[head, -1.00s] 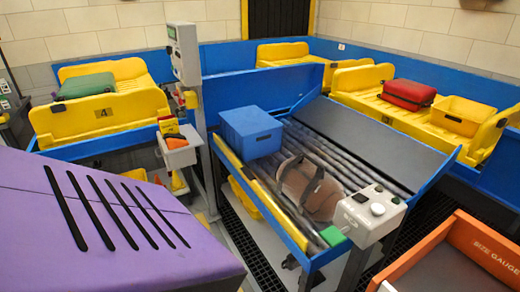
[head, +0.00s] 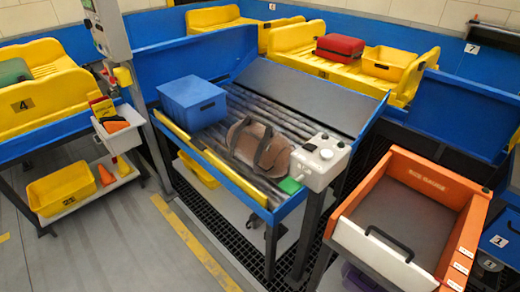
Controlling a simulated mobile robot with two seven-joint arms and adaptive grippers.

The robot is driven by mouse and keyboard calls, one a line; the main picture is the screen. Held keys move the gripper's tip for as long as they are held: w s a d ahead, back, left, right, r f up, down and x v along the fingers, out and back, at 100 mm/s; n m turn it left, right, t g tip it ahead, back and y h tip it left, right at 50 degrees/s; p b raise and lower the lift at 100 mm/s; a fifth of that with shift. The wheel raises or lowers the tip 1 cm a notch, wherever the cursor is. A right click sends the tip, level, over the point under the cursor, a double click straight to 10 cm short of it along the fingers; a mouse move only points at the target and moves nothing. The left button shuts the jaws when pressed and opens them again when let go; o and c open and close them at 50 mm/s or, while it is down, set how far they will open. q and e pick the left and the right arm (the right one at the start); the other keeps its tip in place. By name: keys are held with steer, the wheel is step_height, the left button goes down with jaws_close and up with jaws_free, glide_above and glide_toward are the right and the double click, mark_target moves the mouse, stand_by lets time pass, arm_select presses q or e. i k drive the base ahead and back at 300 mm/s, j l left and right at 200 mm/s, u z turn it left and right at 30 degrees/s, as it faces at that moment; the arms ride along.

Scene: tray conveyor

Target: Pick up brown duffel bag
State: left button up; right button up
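The brown duffel bag (head: 248,146) lies on the grey roller conveyor (head: 212,137), near its front right end. Its dark carry straps arch up over its top. A white control box (head: 318,163) on the conveyor's frame stands just right of the bag. A blue bin (head: 193,102) sits on the rollers behind and left of the bag, apart from it. Neither of my grippers shows in the head view.
An orange and white size gauge box (head: 408,215) stands at the right front. A small cart with a yellow bin (head: 62,189) and an orange cone stands at the left. Yellow trays carry a red suitcase (head: 339,47) and a yellow bin. The floor (head: 130,250) at front left is clear.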

mark_target(252, 140)
steer(key=z, duration=0.45)
steer(key=i+j+z, duration=0.15)
steer(key=z, duration=0.15)
steer(key=i+j+z, duration=0.1)
steer(key=j+z, duration=0.55)
steer(key=i+j+z, duration=0.1)
steer(key=j, duration=0.45)
steer(key=j+z, duration=0.1)
steer(key=j, duration=0.5)
steer(key=i, duration=0.05)
